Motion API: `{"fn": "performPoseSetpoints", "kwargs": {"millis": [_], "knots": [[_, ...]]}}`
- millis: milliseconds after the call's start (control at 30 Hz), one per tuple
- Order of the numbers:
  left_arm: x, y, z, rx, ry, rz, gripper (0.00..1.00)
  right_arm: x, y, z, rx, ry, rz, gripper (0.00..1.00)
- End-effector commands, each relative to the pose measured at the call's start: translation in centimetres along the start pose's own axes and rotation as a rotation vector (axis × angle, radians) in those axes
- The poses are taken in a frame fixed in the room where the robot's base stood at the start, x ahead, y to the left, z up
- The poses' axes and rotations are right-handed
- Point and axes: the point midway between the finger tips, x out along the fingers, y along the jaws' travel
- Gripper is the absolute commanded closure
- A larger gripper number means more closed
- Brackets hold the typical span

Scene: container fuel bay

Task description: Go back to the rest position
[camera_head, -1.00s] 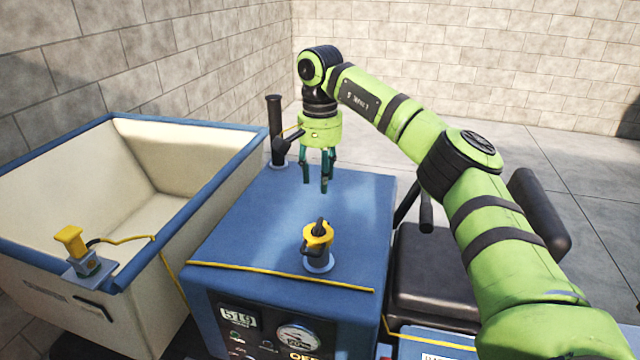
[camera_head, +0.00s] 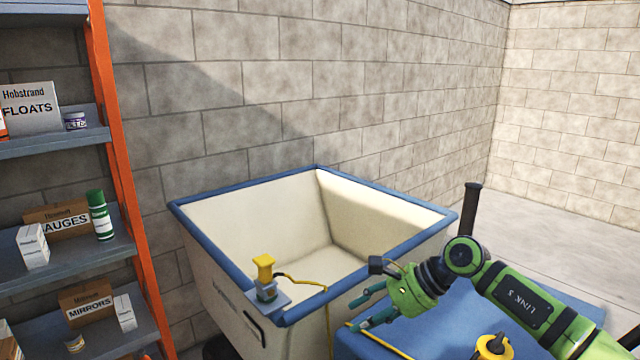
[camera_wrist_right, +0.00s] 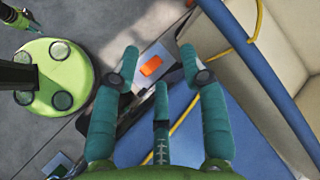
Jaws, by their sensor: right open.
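My right gripper (camera_head: 362,308) is at the lower right of the head view. It points left, above the left edge of the blue cabinet top (camera_head: 430,335), close to the tub's near right corner. In the right wrist view its teal fingers (camera_wrist_right: 160,68) are spread, with nothing between them. At the top left of that view, a small teal-tipped piece (camera_wrist_right: 32,18) looks like part of my left gripper. Its jaws cannot be made out, and the head view does not show that gripper.
A cream tub with a blue rim (camera_head: 240,181) carries a yellow-topped fitting (camera_head: 265,276) and a yellow cord. A black post (camera_head: 470,208) rises behind the cabinet. A yellow-and-black valve (camera_head: 492,346) is at the bottom edge. An orange shelf (camera_head: 125,180) stands left. Floor is clear at right.

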Motion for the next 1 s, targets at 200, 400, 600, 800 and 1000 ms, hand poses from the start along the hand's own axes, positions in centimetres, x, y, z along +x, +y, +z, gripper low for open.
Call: {"fn": "performPoseSetpoints", "kwargs": {"millis": [200,400,600,800,1000], "knots": [[0.0,0.0,0.0,0.0,0.001,0.0,0.6,4.9,-3.4,11.7,0.577,-0.595,-0.391,0.56],[0.0,0.0,0.0,0.0,0.001,0.0,0.6,1.2,-4.7,11.4,1.347,-1.104,-0.649,0.56],[0.0,0.0,0.0,0.0,0.001,0.0,0.6,-0.7,1.7,2.7,2.225,-1.513,-0.868,0.56],[0.0,0.0,0.0,-0.001,0.001,0.0,0.6,1.2,15.4,-3.7,-2.147,1.231,0.81,0.56],[0.0,0.0,0.0,-0.001,0.0,0.0,0.6,2.8,27.0,-3.7,-1.732,0.859,0.719,0.56]]}}
